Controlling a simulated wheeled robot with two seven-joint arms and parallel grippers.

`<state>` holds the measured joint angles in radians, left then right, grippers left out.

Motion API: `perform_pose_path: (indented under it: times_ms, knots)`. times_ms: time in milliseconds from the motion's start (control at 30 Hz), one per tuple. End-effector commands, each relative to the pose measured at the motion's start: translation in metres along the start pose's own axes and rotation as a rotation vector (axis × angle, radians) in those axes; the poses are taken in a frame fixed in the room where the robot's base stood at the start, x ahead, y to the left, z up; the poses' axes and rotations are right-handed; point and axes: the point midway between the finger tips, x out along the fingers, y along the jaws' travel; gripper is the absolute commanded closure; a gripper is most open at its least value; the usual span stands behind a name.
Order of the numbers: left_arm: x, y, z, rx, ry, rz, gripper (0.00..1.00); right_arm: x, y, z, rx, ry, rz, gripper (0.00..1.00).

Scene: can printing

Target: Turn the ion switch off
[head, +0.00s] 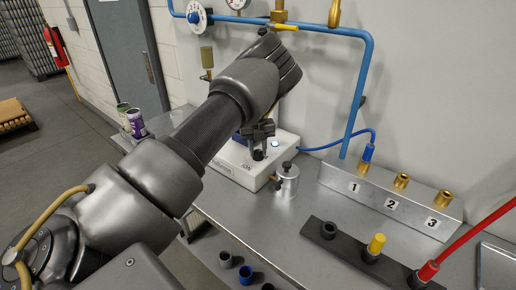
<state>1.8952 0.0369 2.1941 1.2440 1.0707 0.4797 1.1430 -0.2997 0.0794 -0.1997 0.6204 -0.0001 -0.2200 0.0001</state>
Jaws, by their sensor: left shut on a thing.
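The white machine (279,163) on the metal table carries an "ION" label on its front. A small round light (275,143) glows pale blue on its top. My left arm reaches across from the lower left and my left gripper (258,151) points down at the machine's top above the label. Its fingers are shut on a small dark part there, which looks like the ion switch; the fingers mostly hide it, so its position cannot be told. My right gripper is not in view.
A small silver canister (287,180) stands close by the machine's right corner. A metal block (398,207) with brass fittings numbered 1 to 3 is on the right. A dark rack (346,247) lies in front. Blue pipes (358,95) run along the wall. Two cans (136,124) stand behind my arm.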

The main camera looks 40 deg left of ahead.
Motion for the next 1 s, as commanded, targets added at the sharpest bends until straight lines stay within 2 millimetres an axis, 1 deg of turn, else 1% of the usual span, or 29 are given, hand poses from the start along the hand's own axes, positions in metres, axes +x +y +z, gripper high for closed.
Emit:
perform_pose_path:
  times_ms: [400,1000]
  knots:
    - [-0.0014,-0.0004,0.0006,-0.392,-0.014,-0.002,0.94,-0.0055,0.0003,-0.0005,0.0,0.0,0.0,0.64]
    - [-0.0015,-0.0007,0.0007,-0.958,-0.029,-0.004,0.94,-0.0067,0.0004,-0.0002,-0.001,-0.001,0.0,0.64]
